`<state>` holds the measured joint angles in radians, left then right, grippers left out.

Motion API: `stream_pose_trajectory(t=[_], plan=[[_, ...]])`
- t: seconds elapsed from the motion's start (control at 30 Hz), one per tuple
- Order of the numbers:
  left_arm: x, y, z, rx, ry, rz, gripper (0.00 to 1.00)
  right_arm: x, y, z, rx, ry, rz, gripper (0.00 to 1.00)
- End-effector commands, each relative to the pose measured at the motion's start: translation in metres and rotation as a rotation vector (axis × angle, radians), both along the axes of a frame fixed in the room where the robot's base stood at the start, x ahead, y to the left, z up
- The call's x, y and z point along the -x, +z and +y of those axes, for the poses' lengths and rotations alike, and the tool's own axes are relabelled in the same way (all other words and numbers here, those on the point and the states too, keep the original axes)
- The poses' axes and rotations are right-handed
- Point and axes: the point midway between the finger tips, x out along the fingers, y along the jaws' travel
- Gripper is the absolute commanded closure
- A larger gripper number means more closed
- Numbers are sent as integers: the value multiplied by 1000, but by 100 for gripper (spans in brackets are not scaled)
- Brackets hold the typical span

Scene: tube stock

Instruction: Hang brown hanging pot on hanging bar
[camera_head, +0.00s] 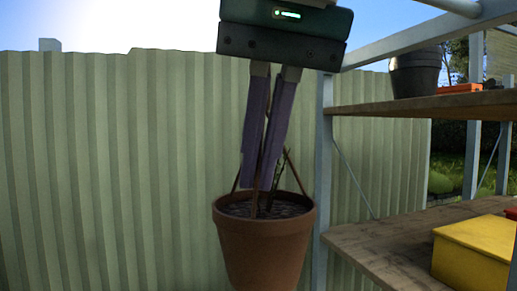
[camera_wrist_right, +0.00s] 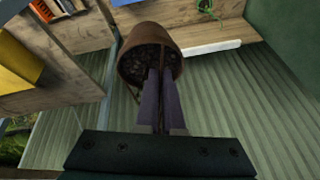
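The brown hanging pot (camera_head: 265,245) hangs upright below my right gripper (camera_head: 259,180) in the head view. It has dark soil inside and thin brown hanger strands that rise to the fingers. The two purple-grey fingers are close together around the strands, and the pot hangs clear of any surface in view. In the right wrist view the pot (camera_wrist_right: 140,70) shows beyond the fingertips of the gripper (camera_wrist_right: 160,85). A grey metal bar (camera_head: 450,8) runs at the top right of the head view; I cannot tell whether it is the hanging bar. My left gripper is not in view.
A metal-framed rack with an upper wooden shelf (camera_head: 440,108) and a lower wooden shelf (camera_head: 375,250) stands at the right. A dark pot (camera_head: 415,75) is on the upper shelf, and a yellow box (camera_head: 475,250) is on the lower. A corrugated green wall (camera_head: 110,170) is behind.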

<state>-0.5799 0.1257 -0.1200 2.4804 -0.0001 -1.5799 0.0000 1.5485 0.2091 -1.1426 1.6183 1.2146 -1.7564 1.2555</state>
Motion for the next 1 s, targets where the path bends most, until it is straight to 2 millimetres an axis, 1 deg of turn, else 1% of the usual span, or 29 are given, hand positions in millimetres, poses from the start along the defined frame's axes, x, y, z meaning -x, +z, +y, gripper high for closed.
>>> stream_pose_trajectory(t=[0.13,0.43,0.5,0.77,1.0], plan=[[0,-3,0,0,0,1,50,-3,-4,-1,-1,0,-2,100],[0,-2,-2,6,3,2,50,-4,-5,-2,-1,0,-3,100],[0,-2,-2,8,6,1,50,-4,-5,-2,-1,0,-3,90],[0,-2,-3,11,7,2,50,-3,-5,-1,0,0,-2,60],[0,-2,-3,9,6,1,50,-3,-5,-2,1,1,1,60]])
